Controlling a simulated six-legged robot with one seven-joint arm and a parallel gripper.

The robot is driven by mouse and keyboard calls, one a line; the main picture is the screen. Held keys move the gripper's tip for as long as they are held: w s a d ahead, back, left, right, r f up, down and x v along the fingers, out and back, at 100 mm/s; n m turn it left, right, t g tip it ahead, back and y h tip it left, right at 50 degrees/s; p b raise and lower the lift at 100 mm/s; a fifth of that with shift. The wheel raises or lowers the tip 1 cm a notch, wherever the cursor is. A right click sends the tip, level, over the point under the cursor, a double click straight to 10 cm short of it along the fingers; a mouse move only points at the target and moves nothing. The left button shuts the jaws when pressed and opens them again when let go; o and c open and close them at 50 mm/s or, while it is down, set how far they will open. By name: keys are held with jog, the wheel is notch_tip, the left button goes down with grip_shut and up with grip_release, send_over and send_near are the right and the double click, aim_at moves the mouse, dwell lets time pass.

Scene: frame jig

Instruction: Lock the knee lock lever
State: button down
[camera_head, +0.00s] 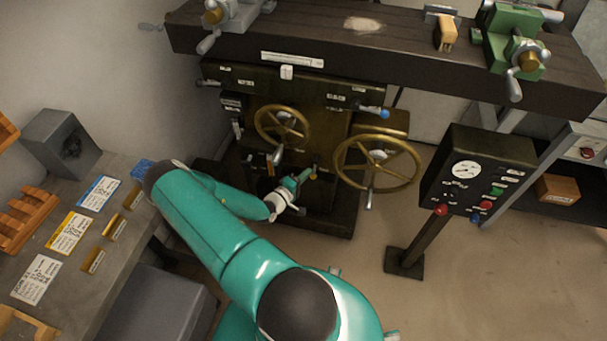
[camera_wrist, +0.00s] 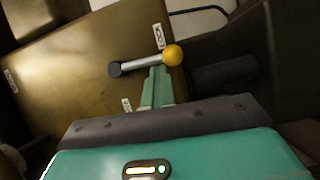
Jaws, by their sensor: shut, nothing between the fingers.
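A lever with a pale metal bar (camera_wrist: 138,62), a dark pivot at its left end and a yellow ball knob (camera_wrist: 173,55) at its right end lies on a brass-coloured panel (camera_wrist: 60,75) in the wrist view. It appears to be the knee lock lever. The bar slopes slightly up toward the knob. My gripper (camera_wrist: 159,72) is shut and empty, its green fingertips at the bar near the knob; I cannot tell if they touch. In the head view my gripper (camera_head: 302,177) is low at the machine's front, beside the small yellow knob (camera_head: 313,176).
Two brass handwheels (camera_head: 282,126) (camera_head: 378,162) flank the space above and right of my gripper. A blue-knobbed lever (camera_head: 383,114) sits higher. A control box (camera_head: 478,172) on a post stands right. A grey bench (camera_head: 130,235) is at left.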

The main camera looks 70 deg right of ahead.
jog(key=shift+a+f, duration=0.15)
jog(key=shift+f, duration=0.1)
dwell(0.3)
jog(key=v, duration=1.3)
jog(key=shift+a+r, duration=0.2)
